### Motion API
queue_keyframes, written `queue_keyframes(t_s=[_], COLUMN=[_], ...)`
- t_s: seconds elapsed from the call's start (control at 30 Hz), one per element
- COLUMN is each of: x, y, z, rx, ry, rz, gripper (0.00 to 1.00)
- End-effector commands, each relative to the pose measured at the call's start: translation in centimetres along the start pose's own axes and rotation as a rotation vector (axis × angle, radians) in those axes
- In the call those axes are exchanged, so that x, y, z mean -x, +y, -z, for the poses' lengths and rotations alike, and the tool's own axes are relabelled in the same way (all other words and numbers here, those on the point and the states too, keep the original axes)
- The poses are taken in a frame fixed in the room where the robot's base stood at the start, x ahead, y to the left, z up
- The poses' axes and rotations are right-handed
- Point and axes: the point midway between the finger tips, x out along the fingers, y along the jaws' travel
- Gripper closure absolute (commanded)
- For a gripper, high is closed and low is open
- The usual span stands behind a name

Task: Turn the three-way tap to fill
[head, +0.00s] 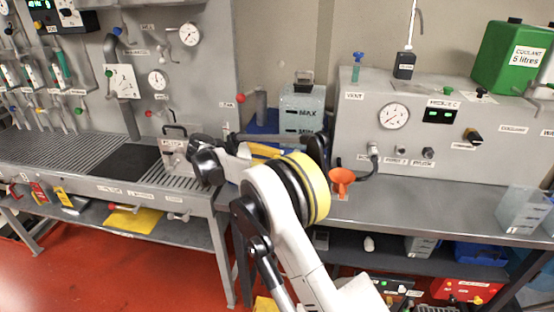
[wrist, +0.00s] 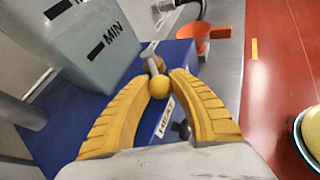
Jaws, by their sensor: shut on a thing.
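In the wrist view, my gripper (wrist: 162,77) has its two yellow fingers closed around a yellow ball knob (wrist: 159,88). The knob ends a short metal lever, which I take for the handle of the three-way tap (wrist: 154,66). The tap is at the side of a blue box marked HEAT (wrist: 165,122). The fingers hide part of the lever, and the tap's setting cannot be read. In the head view, my gripper's yellow finger (head: 266,151) shows beside the blue box (head: 262,122), and my arm hides the tap.
A translucent tank with MAX and MIN marks (head: 303,108) stands on the blue box. An orange funnel (head: 341,178) is close by on the right of the bench. The grey module panel (head: 440,135) stands behind. A bench with a grating (head: 75,152) is at the left.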

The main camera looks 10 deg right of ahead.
Motion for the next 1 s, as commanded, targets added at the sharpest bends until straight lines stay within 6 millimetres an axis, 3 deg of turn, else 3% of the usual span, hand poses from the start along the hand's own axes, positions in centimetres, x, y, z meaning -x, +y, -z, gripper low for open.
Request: queue_keyframes(t_s=[0.43,0.47,0.5,0.53,0.87,1.0], x=[0.1,0.1,0.1,0.1,0.2,1.9], y=[0.2,0.3,0.2,0.2,0.1,0.2], z=[-0.2,-0.2,-0.2,-0.2,-0.1,0.0], rx=[-0.005,-0.005,-0.005,-0.005,-0.004,-0.003], ry=[-0.005,-0.006,-0.005,-0.005,-0.003,-0.002], rz=[0.001,0.001,0.001,0.001,0.003,0.001], gripper=[1.0,0.68,0.55,0.51,0.51,0.51])
